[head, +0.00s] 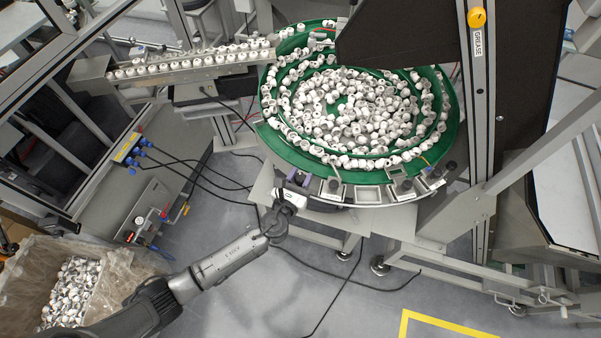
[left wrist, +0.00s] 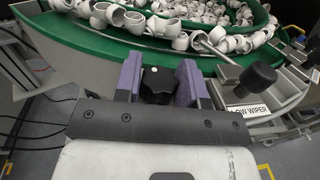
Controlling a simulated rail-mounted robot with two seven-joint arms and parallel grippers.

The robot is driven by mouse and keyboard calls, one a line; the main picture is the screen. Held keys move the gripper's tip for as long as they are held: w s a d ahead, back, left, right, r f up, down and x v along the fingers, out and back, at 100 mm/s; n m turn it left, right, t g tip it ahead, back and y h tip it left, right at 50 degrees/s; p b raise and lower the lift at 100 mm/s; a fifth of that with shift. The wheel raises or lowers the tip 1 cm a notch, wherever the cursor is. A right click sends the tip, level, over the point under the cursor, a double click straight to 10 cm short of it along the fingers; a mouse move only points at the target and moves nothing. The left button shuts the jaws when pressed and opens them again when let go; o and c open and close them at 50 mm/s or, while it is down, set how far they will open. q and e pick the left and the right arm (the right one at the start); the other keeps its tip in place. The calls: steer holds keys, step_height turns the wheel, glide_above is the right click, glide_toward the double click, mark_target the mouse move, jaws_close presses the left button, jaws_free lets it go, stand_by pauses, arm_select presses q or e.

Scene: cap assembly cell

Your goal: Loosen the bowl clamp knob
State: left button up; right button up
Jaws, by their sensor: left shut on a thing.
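The green feeder bowl (head: 285,148) is full of white caps and stands at the centre right of the head view. Its green rim also shows in the left wrist view (left wrist: 75,42). My left gripper (head: 293,183) is at the bowl's front left edge. In the left wrist view its purple fingers (left wrist: 160,82) are shut on a black lobed knob (left wrist: 158,87), one finger on each side. In the head view the gripper hides the knob. My right gripper is not in view.
A black ball-ended handle (left wrist: 258,76) with a "LOW WIPER" label (left wrist: 248,108) stands right of the gripper. A cap chute (head: 190,62) leads off left. A lined box of caps (head: 20,285) stands at lower left. Cables cross the floor.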

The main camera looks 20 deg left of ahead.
arm_select(q)
steer(key=shift+n+y, duration=1.7)
steer(key=shift+y, duration=0.8)
steer(key=shift+g+y, duration=0.3)
steer(key=shift+y, duration=0.2)
steer(key=o, duration=0.7)
steer(key=shift+c, duration=0.2)
steer(key=b+v, duration=0.1)
steer(key=v, duration=1.3)
steer(key=shift+w+a, duration=0.1)
